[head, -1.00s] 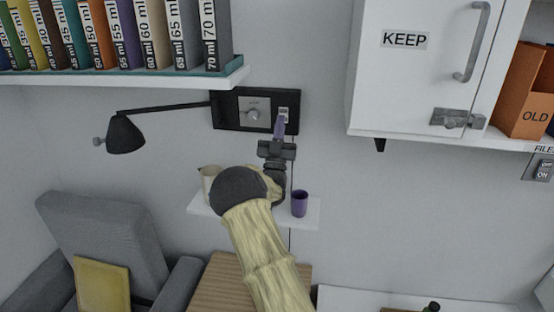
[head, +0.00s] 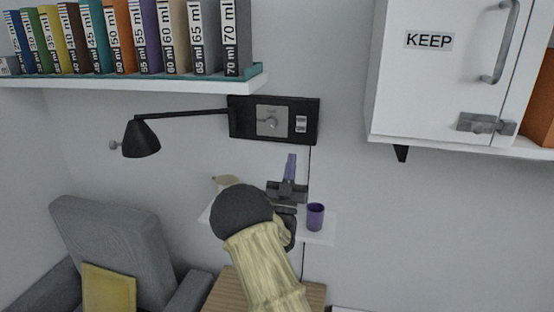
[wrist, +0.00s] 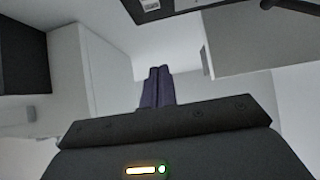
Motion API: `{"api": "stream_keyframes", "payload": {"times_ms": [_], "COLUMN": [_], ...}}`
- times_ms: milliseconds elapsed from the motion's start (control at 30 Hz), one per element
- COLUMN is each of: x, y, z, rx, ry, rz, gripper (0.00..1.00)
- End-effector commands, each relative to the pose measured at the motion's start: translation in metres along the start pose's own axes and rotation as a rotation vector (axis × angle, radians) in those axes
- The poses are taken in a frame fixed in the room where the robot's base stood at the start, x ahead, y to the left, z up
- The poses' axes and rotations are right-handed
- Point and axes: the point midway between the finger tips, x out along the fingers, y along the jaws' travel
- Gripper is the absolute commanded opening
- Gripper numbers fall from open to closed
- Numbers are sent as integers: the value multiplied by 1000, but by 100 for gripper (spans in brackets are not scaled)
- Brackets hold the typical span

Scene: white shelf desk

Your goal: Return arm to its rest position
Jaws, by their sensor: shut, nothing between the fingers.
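My gripper (head: 291,165) has purple fingers and is shut with nothing between them. In the head view it points up in front of the wall, above the small white shelf and below the black wall panel. In the wrist view its closed fingers (wrist: 158,87) stand upright in the middle. My arm's light, ribbed sleeve and dark round joint cover part of the small shelf.
A purple cup (head: 315,217) and a partly hidden beige vessel (head: 226,182) stand on the small white shelf (head: 322,238). Around are the black panel (head: 240,118), lamp (head: 141,140), binder shelf (head: 120,82), KEEP cabinet (head: 425,90) and grey chair (head: 105,235).

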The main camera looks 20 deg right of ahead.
Motion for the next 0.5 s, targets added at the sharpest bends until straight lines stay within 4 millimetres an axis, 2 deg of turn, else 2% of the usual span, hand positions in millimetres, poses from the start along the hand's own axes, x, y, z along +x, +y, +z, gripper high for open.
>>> {"api": "stream_keyframes", "payload": {"times_ms": [167, 267, 367, 500], "x": [1, 2, 1, -12], "y": [3, 7, 11, 14], "z": [2, 8, 21, 42], "rx": [-1, 9, 29, 69], "ry": [-15, -81, -211, -462], "rz": [5, 13, 23, 21], "gripper": [0, 0, 0, 0]}}
